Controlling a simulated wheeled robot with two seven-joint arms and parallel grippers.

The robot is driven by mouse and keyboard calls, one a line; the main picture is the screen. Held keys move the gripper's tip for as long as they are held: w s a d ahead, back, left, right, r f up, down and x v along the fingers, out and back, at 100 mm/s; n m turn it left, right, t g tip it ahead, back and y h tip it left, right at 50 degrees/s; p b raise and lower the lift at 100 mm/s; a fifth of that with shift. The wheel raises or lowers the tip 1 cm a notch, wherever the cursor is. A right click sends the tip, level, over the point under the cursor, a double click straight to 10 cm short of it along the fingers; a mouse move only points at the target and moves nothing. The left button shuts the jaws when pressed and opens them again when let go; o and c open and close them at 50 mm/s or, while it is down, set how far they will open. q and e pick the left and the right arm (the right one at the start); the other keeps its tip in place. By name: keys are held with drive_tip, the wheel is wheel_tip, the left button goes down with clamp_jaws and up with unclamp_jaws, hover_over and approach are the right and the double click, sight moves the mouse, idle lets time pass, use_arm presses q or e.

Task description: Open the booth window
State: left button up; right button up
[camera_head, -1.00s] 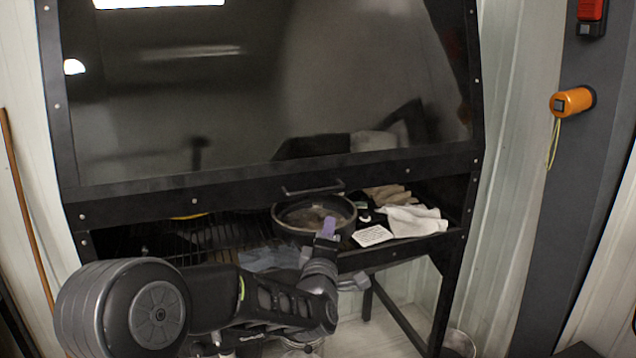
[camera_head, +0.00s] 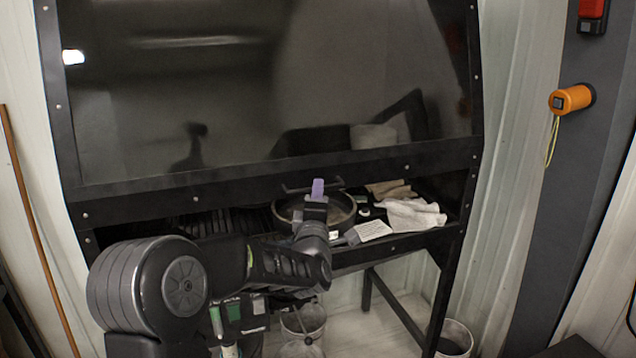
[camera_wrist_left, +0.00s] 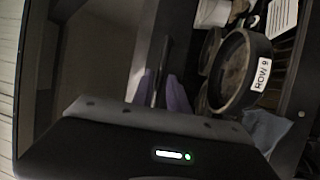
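The booth window (camera_head: 270,90) is a large dark glass pane in a riveted black frame, lowered, with a gap below its bottom rail. A thin black bar handle (camera_head: 296,188) juts from the rail near its middle, partly hidden by my gripper. My left gripper (camera_head: 318,188) is raised at the handle, its purple fingertip overlapping it in the head view. In the left wrist view, its two purple fingers (camera_wrist_left: 163,92) stand apart with a dark bar, seemingly the handle, between them. I cannot tell whether they touch it. My right gripper is not in view.
Below the window, a round dark pan (camera_head: 342,212) labelled ROW 9, a white card (camera_head: 368,230) and a pale cloth (camera_head: 412,214) lie on the booth shelf. An orange knob (camera_head: 571,99) with a yellow cord is on the post at right. Metal buckets stand on the floor.

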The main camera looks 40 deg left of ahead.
use_arm(q)
drive_tip(key=shift+x, duration=1.15)
clamp_jaws()
drive_tip(key=shift+f, duration=0.1)
idle(0.5)
